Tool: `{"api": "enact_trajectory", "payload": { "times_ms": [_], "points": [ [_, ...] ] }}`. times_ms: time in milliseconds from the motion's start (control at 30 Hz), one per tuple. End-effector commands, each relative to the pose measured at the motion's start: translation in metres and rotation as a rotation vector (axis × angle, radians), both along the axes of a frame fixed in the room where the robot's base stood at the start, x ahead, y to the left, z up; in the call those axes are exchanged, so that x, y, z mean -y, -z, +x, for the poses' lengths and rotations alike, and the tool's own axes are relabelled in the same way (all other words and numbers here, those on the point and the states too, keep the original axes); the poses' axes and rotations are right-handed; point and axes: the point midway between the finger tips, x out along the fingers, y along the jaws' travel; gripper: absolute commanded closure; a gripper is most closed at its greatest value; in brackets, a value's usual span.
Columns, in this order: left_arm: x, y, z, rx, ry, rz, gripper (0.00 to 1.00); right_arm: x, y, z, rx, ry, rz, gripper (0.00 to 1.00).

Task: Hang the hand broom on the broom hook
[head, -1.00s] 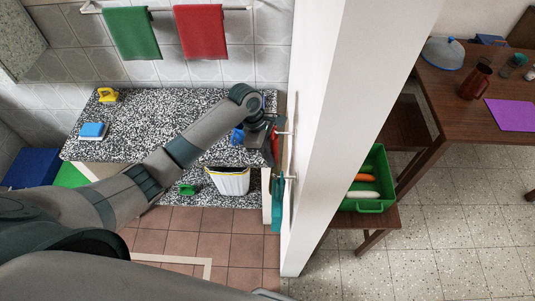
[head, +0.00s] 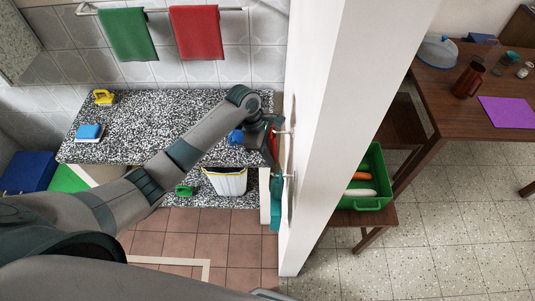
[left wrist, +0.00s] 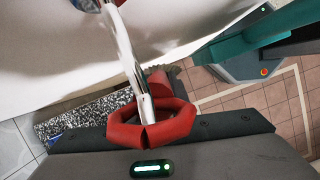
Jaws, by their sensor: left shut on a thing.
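The red hand broom (head: 273,147) is at my left gripper (head: 264,140), beside the white wall panel. In the left wrist view, its red handle end (left wrist: 183,122) forms a ring close to the jaws, and my left gripper (left wrist: 150,145) is shut on it. The metal broom hook (left wrist: 131,55) comes from the wall and crosses the ring's opening. It seems to pass through, but I cannot tell whether the ring rests on it. The hook also shows in the head view (head: 283,132). The broom's bristles are mostly hidden. My right gripper is not in view.
A teal tool (head: 276,203) hangs on the panel just below and close to my gripper; it also shows in the left wrist view (left wrist: 240,40). A white bin (head: 226,182) stands below the speckled counter (head: 150,120). The tiled floor (head: 190,235) is clear.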

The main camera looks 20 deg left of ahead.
Motion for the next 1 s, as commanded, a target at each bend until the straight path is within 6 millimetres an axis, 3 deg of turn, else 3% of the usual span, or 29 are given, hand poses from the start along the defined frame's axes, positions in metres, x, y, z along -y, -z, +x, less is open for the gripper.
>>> {"api": "enact_trajectory", "payload": {
  "times_ms": [67, 100, 167, 767, 1000],
  "points": [
    [0.012, 0.010, -0.008, -0.015, 0.012, -0.008, 1.00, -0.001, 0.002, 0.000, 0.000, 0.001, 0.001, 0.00],
    [0.012, 0.010, -0.008, -0.015, 0.012, -0.008, 0.73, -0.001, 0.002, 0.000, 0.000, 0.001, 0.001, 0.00],
    [0.012, 0.009, -0.008, -0.015, 0.012, -0.008, 0.58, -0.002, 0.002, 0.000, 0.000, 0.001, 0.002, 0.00],
    [0.011, 0.008, -0.008, -0.013, 0.013, -0.009, 0.58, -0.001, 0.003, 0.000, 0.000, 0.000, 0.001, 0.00],
    [0.005, -0.011, -0.007, -0.006, 0.014, -0.013, 0.58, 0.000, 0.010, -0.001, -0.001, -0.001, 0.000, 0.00]
  ]
}}
